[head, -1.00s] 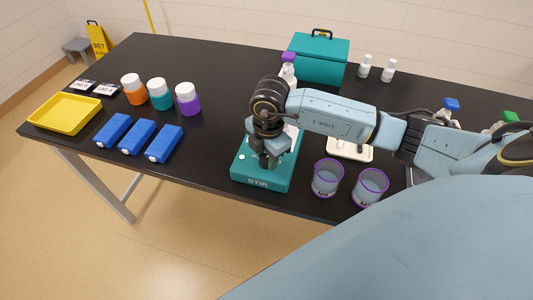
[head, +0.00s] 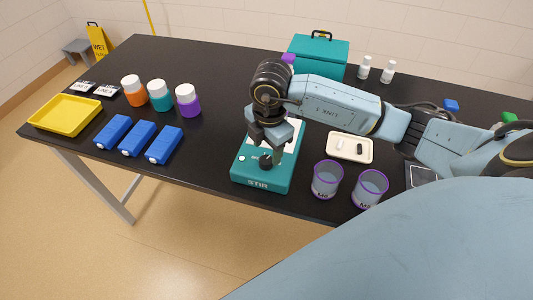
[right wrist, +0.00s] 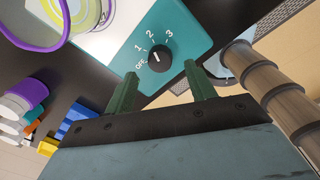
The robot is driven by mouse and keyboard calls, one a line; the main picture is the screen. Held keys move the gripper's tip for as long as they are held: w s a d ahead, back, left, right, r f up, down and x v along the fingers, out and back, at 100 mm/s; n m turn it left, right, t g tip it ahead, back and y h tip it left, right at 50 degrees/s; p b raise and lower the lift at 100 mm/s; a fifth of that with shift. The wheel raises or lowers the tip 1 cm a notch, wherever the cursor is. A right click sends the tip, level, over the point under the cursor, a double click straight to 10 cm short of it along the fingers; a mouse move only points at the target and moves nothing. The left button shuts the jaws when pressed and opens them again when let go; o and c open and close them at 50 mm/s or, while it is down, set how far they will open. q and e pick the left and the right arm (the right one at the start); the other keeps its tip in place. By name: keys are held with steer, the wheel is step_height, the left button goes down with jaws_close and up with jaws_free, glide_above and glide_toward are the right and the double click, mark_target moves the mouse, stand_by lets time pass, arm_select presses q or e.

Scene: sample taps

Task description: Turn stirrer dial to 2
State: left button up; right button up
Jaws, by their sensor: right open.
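The teal stirrer (head: 258,184) stands near the table's front edge, with a white top plate. Its black dial (right wrist: 159,58) shows in the right wrist view, beside the printed marks OFF, 1, 2 and 3. Its white pointer mark is too small to read surely. The dial also shows in the head view (head: 266,161). My right gripper (right wrist: 162,86) is open and empty, with its two green fingers apart and the dial visible beyond the gap. In the head view it hangs above the stirrer (head: 263,140) and hides part of it. My left gripper is not in view.
A purple-rimmed vessel (right wrist: 75,22) overlaps the stirrer's white plate in the wrist view. Two purple-rimmed beakers (head: 327,180) stand right of the stirrer. A cream tray (head: 349,148) lies behind them. Blue blocks (head: 137,137) lie left, with free table between.

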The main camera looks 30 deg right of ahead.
mark_target(268, 161)
step_height(268, 161, up, 9)
steer(key=shift+s+r, duration=0.15)
steer(key=shift+s, duration=0.1)
stand_by(0.4)
